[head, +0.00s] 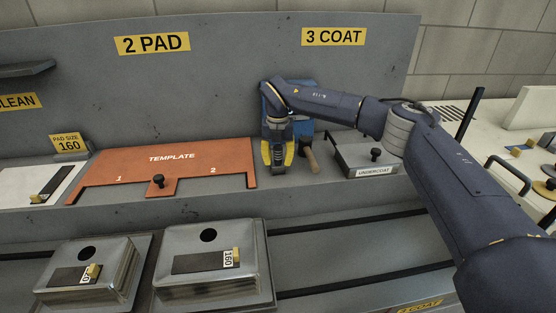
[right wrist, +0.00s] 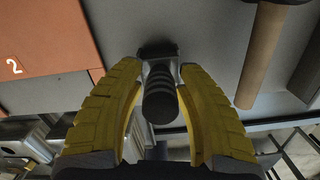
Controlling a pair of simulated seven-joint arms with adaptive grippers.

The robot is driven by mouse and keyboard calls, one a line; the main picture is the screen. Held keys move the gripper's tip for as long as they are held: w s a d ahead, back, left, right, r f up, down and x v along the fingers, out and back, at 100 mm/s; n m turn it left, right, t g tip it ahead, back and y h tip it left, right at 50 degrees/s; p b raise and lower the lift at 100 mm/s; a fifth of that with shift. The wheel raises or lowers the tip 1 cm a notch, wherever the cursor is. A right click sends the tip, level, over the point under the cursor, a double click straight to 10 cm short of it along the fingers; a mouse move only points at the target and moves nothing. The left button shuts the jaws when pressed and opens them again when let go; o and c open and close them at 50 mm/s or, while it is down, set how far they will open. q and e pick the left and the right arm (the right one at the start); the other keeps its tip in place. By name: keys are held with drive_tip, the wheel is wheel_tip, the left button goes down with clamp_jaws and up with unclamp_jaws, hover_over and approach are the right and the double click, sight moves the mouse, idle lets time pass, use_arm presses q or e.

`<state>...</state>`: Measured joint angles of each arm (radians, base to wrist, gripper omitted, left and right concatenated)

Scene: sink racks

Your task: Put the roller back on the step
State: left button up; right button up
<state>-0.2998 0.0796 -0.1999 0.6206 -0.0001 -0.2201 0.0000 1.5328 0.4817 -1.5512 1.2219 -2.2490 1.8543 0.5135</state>
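My right gripper (head: 277,163) points down over the grey step (head: 330,182), between the orange template and the undercoat box. In the right wrist view, its yellow fingers (right wrist: 160,72) close in on both sides of a black ribbed handle (right wrist: 160,100) with a dark end piece, which I take to be the roller's. The fingertips appear to touch it. The rest of the roller is mostly hidden by the gripper, and I cannot tell whether it rests on the step. My left gripper is not in view.
The orange template (head: 210,155) lies to the left, the undercoat box (head: 355,157) to the right. Two metal boxes (head: 245,285) sit on the lower level.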

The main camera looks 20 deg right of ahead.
drive_tip(key=r, duration=1.2)
drive_tip(key=shift+s+a, duration=0.15)
drive_tip(key=shift+s, duration=0.2)
